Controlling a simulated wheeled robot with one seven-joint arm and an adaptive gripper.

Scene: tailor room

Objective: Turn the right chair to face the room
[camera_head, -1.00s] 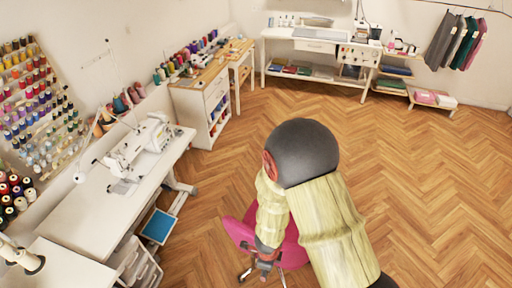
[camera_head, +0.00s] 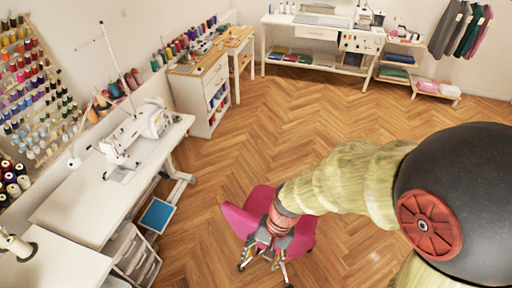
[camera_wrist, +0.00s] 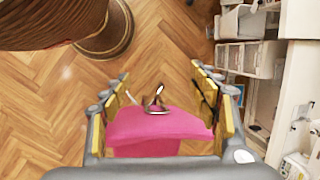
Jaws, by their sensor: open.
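The pink chair (camera_head: 254,204) stands on a wheeled metal base in the open floor, right of the sewing tables. My arm reaches over it from the right in the head view and covers part of it. My gripper (camera_head: 275,246) is at the chair, over its near side. In the wrist view the pink chair (camera_wrist: 160,128) lies between the spread fingers of my gripper (camera_wrist: 163,95), which is open. I cannot tell whether a finger touches the chair.
A white sewing table (camera_head: 88,212) with a sewing machine (camera_head: 137,132) stands on the left. A drawer unit (camera_head: 118,258) and a blue-topped pedal (camera_head: 157,215) are below it. A white desk (camera_head: 320,40) stands at the back. The wood floor (camera_head: 300,125) between is clear.

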